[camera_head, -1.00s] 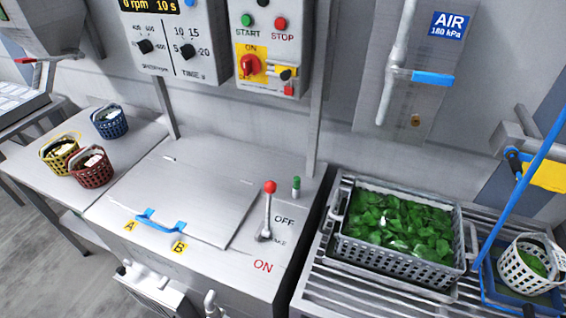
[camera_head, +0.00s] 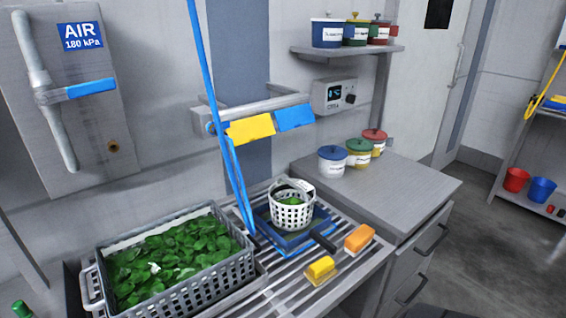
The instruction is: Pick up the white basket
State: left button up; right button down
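The white basket (camera_head: 291,211) is small and round, with a perforated wall and a raised handle. Some green leaves show inside it. It stands upright on a blue tray or scale (camera_head: 268,224) on the slatted metal rack, right of the large crate. Neither of my grippers shows in the head view.
A large grey crate (camera_head: 207,281) full of green leaves stands left of the basket. A blue hose (camera_head: 221,125) hangs just behind and left of it. A yellow brush (camera_head: 320,270) and an orange brush (camera_head: 358,238) lie to its right. Lidded tubs (camera_head: 332,162) stand on the counter behind.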

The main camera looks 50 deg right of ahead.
aim_at(292, 214)
jog(key=z, duration=1.75)
jog(key=u, duration=0.3)
jog(key=k, duration=0.05)
